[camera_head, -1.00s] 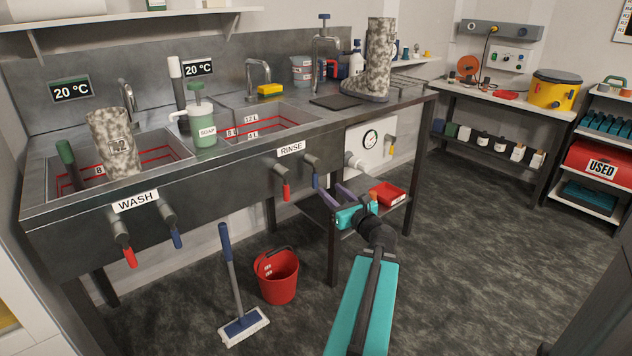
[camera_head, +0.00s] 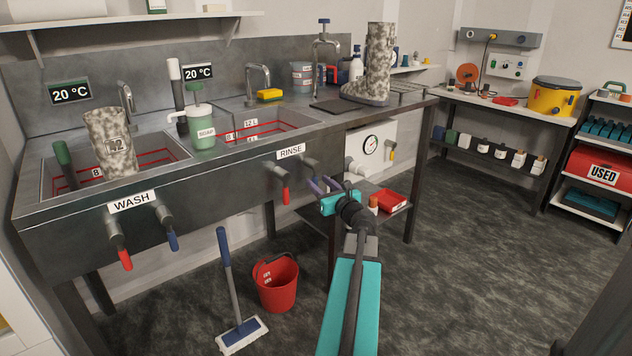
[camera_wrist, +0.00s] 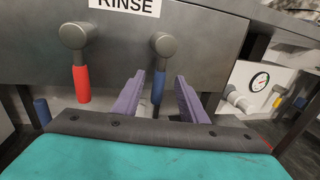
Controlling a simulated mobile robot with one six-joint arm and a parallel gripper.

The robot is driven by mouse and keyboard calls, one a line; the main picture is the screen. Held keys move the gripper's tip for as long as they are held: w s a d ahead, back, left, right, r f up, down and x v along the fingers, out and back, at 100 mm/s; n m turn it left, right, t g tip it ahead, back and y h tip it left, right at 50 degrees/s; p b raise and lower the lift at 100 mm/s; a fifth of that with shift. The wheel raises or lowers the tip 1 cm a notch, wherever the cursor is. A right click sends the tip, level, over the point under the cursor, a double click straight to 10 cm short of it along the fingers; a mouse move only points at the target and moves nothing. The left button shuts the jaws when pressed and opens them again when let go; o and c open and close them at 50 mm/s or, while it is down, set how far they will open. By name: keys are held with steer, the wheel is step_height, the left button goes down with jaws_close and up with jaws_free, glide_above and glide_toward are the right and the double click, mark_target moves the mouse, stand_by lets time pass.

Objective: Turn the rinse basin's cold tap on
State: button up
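The rinse basin (camera_head: 291,114) is set in the steel bench, with a RINSE label (camera_head: 291,151) on the front. Its cold tap (camera_head: 309,164) has a blue handle (camera_wrist: 158,88) that hangs straight down in the wrist view. The hot tap's red handle (camera_head: 286,195) hangs down to its left. My gripper (camera_head: 323,183) is open in front of the cold tap. In the wrist view its purple fingers (camera_wrist: 160,78) are on either side of the blue handle, with gaps showing. How deep the handle sits between them is unclear. In the head view my gripper mostly hides the handle.
A white panel with a gauge (camera_head: 370,145) and a red tray (camera_head: 390,200) on a low shelf are right of my gripper. A red bucket (camera_head: 276,284) and a mop (camera_head: 233,290) are on the floor to the left. The floor at right is clear.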

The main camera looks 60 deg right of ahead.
mark_target(317, 181)
steer(key=shift+x, duration=1.65)
